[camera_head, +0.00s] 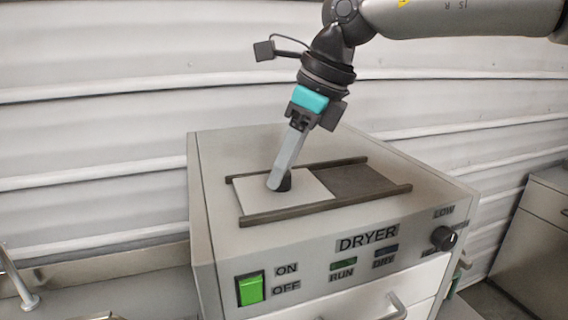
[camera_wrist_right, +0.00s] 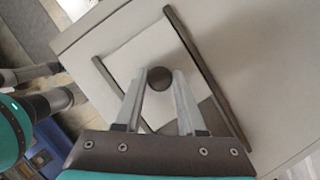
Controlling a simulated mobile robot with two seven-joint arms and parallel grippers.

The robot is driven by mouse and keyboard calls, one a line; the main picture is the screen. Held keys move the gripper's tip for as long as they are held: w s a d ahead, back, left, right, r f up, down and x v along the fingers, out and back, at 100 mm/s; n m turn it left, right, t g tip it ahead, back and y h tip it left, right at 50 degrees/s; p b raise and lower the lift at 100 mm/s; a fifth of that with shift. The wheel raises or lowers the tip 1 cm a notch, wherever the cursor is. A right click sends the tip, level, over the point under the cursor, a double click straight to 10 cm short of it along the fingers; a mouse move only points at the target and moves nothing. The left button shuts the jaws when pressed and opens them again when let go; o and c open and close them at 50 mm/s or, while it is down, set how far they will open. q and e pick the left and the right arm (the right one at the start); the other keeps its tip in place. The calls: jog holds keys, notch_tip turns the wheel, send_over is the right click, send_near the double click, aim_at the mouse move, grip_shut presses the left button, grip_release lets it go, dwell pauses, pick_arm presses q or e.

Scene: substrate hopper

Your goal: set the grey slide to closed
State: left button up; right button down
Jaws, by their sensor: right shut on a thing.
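The grey slide (camera_head: 311,186) is a flat light plate between two dark rails on top of the dryer (camera_head: 330,150). It lies toward the left end of the rails, and a dark rectangular area (camera_head: 365,180) shows to its right. A dark round knob (camera_head: 285,184) stands on the plate, partly hidden by a finger. My right gripper (camera_head: 279,184) reaches down from above and is shut on the knob. In the right wrist view the knob (camera_wrist_right: 159,76) sits between the two fingertips, with the plate (camera_wrist_right: 140,53) around it. My left gripper is not in view.
The dryer front has a green ON/OFF switch (camera_head: 250,289), RUN and DRY indicators, a dark dial (camera_head: 443,238) and a drawer handle (camera_head: 398,306). The front rail (camera_head: 325,206) and rear rail (camera_head: 300,169) border the slide. A ribbed wall is behind.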

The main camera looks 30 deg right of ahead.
jog(key=shift+d, duration=0.1)
dwell(0.8)
jog(key=s+d, duration=0.1)
jog(key=d, duration=0.3)
jog(key=s+d, duration=0.1)
jog(key=d, duration=0.3)
jog(key=s+d+p, duration=0.1)
jog(key=d, duration=0.3)
jog(key=shift+d+r, duration=0.1)
jog(key=c, duration=0.9)
grip_release()
jog(key=shift+c, duration=0.2)
jog(key=o, duration=0.4)
jog(key=shift+d, duration=0.15)
jog(key=shift+o, duration=0.2)
jog(key=p+v, duration=0.1)
jog(key=v, duration=1.4)
jog(key=shift+p, duration=0.4)
